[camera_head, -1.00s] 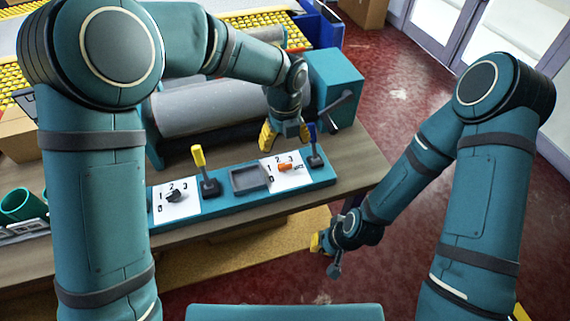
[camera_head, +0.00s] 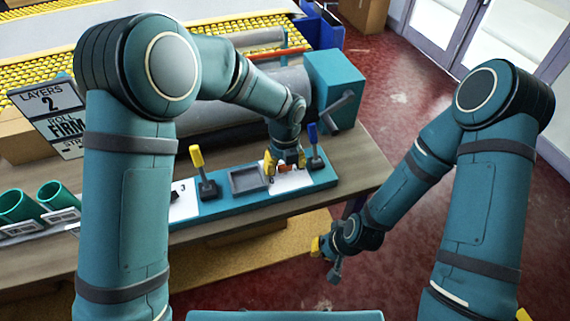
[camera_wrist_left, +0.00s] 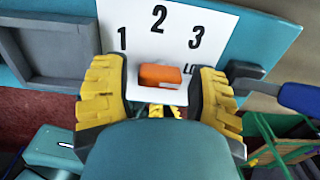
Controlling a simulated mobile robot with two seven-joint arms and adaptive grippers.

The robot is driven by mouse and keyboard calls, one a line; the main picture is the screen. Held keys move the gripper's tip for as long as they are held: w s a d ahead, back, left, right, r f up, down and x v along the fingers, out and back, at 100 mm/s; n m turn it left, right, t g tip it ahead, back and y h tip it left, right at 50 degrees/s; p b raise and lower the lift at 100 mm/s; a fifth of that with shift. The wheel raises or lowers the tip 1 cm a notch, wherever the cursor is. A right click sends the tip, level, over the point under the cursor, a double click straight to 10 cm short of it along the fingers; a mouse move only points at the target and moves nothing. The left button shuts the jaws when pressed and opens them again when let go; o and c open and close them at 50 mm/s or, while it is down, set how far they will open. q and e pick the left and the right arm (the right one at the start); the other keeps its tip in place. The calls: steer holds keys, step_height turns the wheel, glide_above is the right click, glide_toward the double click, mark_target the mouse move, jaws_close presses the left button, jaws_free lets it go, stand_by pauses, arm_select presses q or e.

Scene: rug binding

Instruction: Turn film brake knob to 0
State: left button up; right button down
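An orange knob (camera_wrist_left: 160,76) sits on a white dial plate marked 1, 2 and 3 (camera_wrist_left: 160,30); a 0 mark is not visible there. My left gripper (camera_wrist_left: 160,100) is over this plate, with its yellow fingers on either side of the knob and small gaps between. In the head view the left gripper (camera_head: 286,164) mostly covers the orange knob (camera_head: 284,168). A second, black knob (camera_head: 174,196) on the left plate is partly behind my left arm. No readable label tells which is the film brake. My right gripper (camera_head: 320,246) hangs in front of the table, touching nothing visible.
A yellow-handled lever (camera_head: 197,160) and a blue-handled lever (camera_head: 313,135) stand on the teal panel, with a grey tray (camera_head: 248,180) between them. The blue lever (camera_wrist_left: 300,98) is close beside the right finger in the wrist view. Teal cups (camera_head: 52,195) stand at left.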

arm_select(q)
steer(key=c, duration=0.7)
